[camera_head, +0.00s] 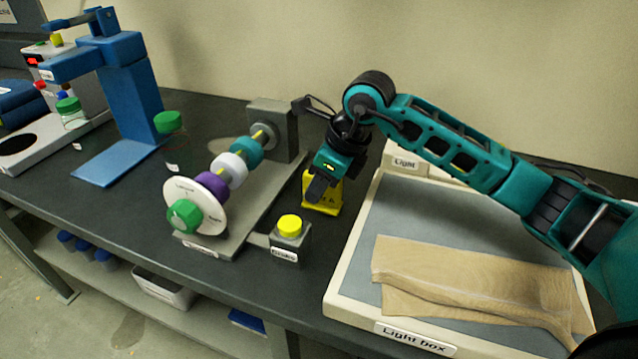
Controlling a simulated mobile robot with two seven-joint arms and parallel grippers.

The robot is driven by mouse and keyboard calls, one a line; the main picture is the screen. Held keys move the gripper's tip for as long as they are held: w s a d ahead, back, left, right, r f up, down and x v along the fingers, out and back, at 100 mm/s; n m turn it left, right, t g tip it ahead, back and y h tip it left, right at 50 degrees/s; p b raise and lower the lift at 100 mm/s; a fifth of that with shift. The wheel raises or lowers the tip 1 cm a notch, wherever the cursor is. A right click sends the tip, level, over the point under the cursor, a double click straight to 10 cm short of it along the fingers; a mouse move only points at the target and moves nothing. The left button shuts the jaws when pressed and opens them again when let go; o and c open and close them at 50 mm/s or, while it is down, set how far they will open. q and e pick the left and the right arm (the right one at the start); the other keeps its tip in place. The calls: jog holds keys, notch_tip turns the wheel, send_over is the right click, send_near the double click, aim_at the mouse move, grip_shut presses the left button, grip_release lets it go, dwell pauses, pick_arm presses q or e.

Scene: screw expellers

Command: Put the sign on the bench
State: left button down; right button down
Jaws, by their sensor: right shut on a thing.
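A small yellow sign (323,206) stands on the dark bench top (325,251), between the grey machine and the light box. Its upper part is hidden behind my right gripper (320,190). My right gripper points down at the sign and is shut on it. The sign's lower edge looks at or very close to the bench; I cannot tell if it touches. My left gripper is not in view.
A machine with coloured rollers (229,169) stands to the left, with a yellow-button box (288,239) in front. The light box (350,290) with tan cloth (470,285) is right. A blue stand (130,90) and green-capped bottles are further left.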

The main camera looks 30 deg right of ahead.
jog(key=shift+f, duration=0.15)
jog(key=c, duration=1)
grip_release()
jog(key=shift+r, duration=0.4)
jog(key=p+v, duration=0.1)
jog(key=v, duration=1)
jog(key=shift+s+d+r, duration=0.1)
jog(key=shift+d+r, duration=0.05)
jog(key=shift+r, duration=0.1)
